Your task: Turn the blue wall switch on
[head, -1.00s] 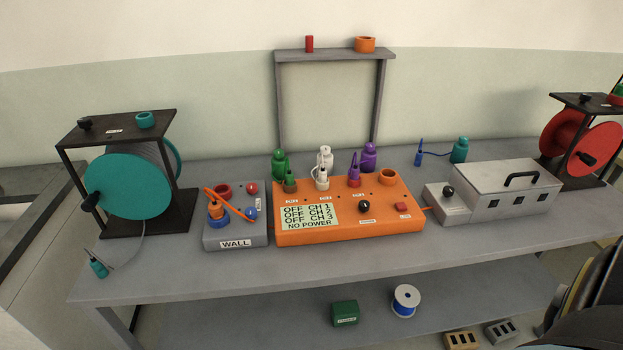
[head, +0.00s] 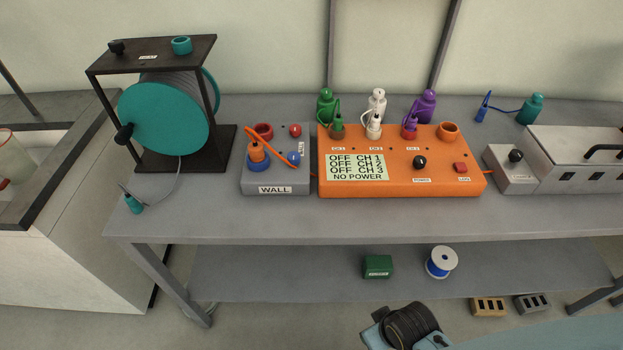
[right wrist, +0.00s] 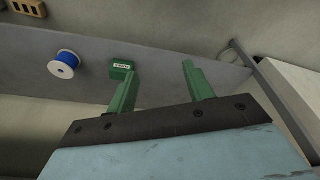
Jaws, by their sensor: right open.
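The blue wall switch (head: 293,159) is a small round blue knob on the right part of the grey box labelled WALL (head: 276,189), on the bench top. A red knob (head: 295,130) sits behind it. An orange plug with an orange cable (head: 257,152) stands in a blue ring at the box's left, and the cable runs close to the blue knob. My right gripper (right wrist: 158,70) is open and empty, its green fingers apart, with the bench's lower shelf beyond them. The switch is not in the right wrist view. My left gripper is not in view.
The orange console (head: 400,188) beside the WALL box reads OFF on its channels and NO POWER. A teal cable reel (head: 163,118) stands left. A grey metal box (head: 580,155) is right. A green box (head: 378,267) and blue spool (head: 441,262) lie on the lower shelf. The bench's front strip is clear.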

